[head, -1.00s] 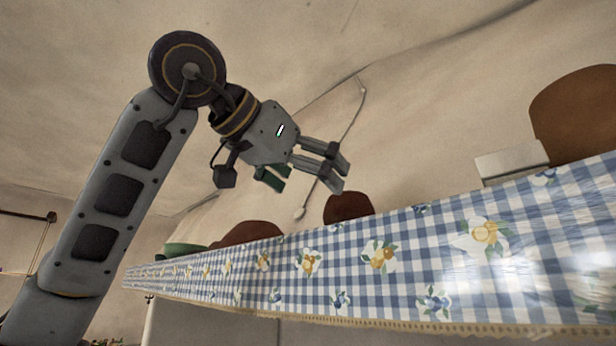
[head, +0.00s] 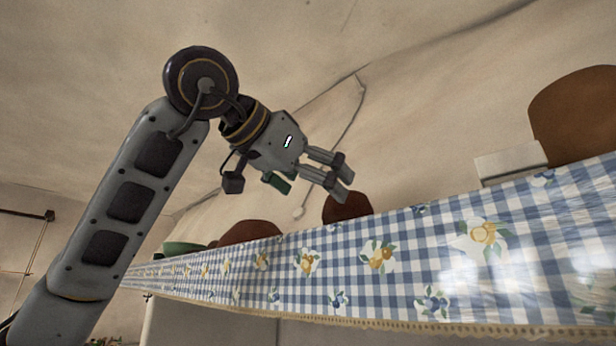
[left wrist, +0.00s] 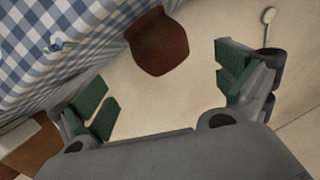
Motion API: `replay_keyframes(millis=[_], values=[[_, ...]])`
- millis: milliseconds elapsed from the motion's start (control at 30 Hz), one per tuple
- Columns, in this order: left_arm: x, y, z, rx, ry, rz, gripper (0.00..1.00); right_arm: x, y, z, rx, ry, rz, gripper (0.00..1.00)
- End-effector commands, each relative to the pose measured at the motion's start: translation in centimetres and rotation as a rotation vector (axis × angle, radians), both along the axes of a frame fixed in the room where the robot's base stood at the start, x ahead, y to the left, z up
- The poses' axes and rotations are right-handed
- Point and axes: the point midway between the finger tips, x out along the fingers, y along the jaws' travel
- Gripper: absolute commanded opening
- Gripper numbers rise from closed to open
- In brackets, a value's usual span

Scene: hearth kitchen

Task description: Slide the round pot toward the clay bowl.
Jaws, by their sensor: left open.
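A small reddish-brown rounded vessel (head: 347,206) shows above the edge of the cloth-covered table in the head view, its lower part hidden. In the left wrist view a brown vessel (left wrist: 157,42) stands beside the checked cloth, in the upper middle between the finger directions. A wider brown rounded shape (head: 252,232) shows further left, and a large brown one (head: 575,115) at the right. I cannot tell which is the round pot and which the clay bowl. My left gripper (head: 312,184) is open and empty, in the air up and left of the small vessel. My right gripper is not in view.
The table wears a blue-white checked cloth (head: 320,285) with flowers. A green bowl (head: 185,248) is at its far left end. A white block (head: 512,162) sits by the large brown shape. A pale spoon-like thing (left wrist: 268,16) shows in the left wrist view.

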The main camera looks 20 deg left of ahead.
Motion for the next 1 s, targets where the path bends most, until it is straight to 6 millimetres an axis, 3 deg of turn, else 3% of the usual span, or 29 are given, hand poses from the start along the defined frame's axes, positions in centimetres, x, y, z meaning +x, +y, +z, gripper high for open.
replay_keyframes(millis=[700, 1000], values=[[8.3, -1.7, -1.8, 0.000, 0.003, 0.000, 1.00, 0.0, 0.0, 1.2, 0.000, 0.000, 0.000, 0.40], [10.8, -2.2, -2.3, -0.001, 0.001, -0.001, 1.00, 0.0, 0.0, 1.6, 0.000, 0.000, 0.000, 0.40]])
